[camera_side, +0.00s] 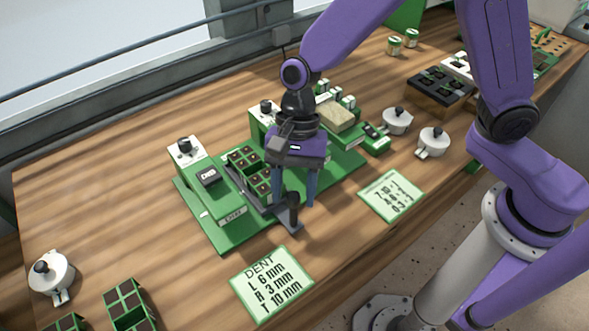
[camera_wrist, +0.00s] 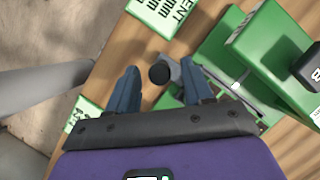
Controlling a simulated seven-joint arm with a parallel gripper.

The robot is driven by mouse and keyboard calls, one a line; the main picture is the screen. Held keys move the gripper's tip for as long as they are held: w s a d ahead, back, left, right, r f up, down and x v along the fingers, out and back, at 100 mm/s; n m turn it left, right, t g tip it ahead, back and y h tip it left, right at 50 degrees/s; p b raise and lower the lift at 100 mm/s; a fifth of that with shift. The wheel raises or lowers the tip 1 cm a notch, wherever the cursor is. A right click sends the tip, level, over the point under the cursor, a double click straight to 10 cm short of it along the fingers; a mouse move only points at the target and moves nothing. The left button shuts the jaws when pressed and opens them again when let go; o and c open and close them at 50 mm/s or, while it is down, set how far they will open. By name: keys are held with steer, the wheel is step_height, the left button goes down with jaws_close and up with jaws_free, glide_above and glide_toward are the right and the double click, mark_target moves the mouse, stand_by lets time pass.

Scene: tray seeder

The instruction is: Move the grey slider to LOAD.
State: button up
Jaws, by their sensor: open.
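The grey slider (camera_side: 289,224) sticks out of the front of the green seeder (camera_side: 229,238) and carries an upright black knob (camera_side: 293,206). A green celled tray (camera_side: 247,160) sits behind it, on the seeder. My gripper (camera_side: 293,199) is open, pointing down, with one finger on each side of the knob. In the wrist view the knob (camera_wrist: 159,74) shows between the two spread fingertips (camera_wrist: 159,67), with a gap on both sides. Part of the grey slider (camera_wrist: 174,69) shows beside it. I cannot read any LOAD mark.
A DENT card (camera_side: 271,284) lies in front of the seeder, and another card (camera_side: 391,195) lies to the right. A green box with a black button (camera_side: 209,177) stands left of the tray. White lidded pots (camera_side: 433,141) stand at right. Bare wood lies between the cards.

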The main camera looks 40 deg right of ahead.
steer(key=v, duration=1.7)
steer(key=shift+r, duration=0.2)
steer(key=s+d+f+n+t+h, duration=0.1)
steer(key=s+d+f+n, duration=0.3)
steer(key=s+d+n, duration=0.5)
steer(key=s+d+f+n+t+h, duration=0.1)
steer(key=s+d+f+n+t, duration=0.1)
steer(key=s+d+n, duration=0.7)
steer(key=d+f+n, duration=0.1)
steer(key=n, duration=0.2)
steer(key=shift+s+d+f+n+h, duration=0.15)
steer(key=shift+d+f+n+h, duration=0.15)
steer(key=shift+d+f+h, duration=0.1)
stand_by(0.5)
